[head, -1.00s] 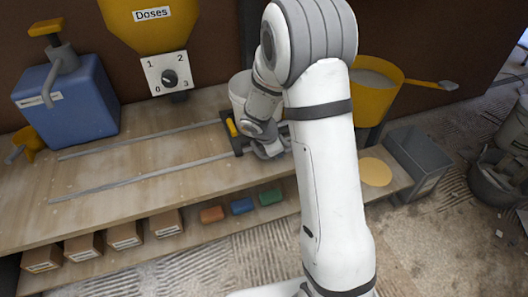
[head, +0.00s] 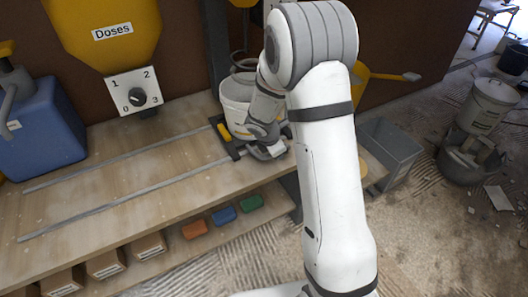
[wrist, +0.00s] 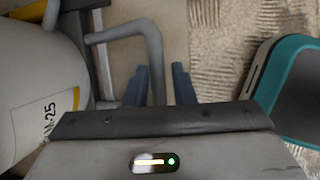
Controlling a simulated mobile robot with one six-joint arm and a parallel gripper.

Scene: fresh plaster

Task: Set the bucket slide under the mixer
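The white bucket (head: 236,105) stands upright on its dark slide with a yellow block (head: 224,131), at the right end of the two rails (head: 130,150). In the wrist view the bucket (wrist: 35,80) is at the left, beside the bent grey handle (wrist: 153,50). My gripper (wrist: 160,85) has one finger on each side of this handle with little gap and looks shut on it. Behind the bucket are a dark upright post (head: 216,40) and a yellow part (head: 243,2) cut by the top edge, perhaps the mixer. My arm hides part of that area.
A yellow doses hopper (head: 105,30) with a dial (head: 138,97) hangs over the bench. A blue container (head: 40,130) stands at the left. A grey bin (head: 390,150) and a lidded pail (head: 485,105) are at the right. The rails left of the slide are clear.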

